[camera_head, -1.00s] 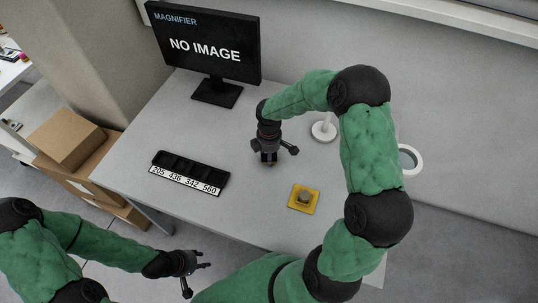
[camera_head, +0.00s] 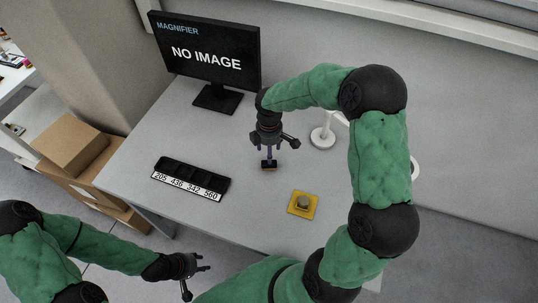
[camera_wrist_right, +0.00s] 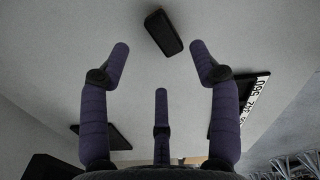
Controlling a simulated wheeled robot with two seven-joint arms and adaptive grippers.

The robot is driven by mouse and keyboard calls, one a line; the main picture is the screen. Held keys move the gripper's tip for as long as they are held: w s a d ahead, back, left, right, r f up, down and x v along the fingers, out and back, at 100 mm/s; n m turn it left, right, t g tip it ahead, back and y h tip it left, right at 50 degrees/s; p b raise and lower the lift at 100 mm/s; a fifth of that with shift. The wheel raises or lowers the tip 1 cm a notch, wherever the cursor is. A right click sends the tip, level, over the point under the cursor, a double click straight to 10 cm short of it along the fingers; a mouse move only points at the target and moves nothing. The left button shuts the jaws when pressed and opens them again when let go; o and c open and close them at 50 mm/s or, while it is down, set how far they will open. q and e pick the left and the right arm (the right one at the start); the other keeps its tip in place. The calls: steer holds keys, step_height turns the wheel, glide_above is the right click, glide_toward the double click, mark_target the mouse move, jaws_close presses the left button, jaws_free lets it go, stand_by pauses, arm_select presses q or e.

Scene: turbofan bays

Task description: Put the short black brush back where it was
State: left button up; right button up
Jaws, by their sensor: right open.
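A short black brush (camera_head: 268,165), with some reddish colour low on it, is on the grey table just below my right gripper. It also shows in the right wrist view as a dark block (camera_wrist_right: 164,32) beyond the fingertips, apart from them. My right gripper (camera_head: 272,148) is open and empty above the brush, its fingers (camera_wrist_right: 160,62) spread. My left gripper (camera_head: 196,279) is open and empty, off the table's front edge at the lower left.
A black tray (camera_head: 163,174) with compartments and a number strip sits at the table's left. A yellow square plate (camera_head: 296,209) with a knob lies front right. A white round stand (camera_head: 322,138) and a monitor (camera_head: 205,48) stand behind. The table between tray and plate is clear.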

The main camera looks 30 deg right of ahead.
steer(key=shift+r+p, duration=0.45)
steer(key=shift+r, duration=1.85)
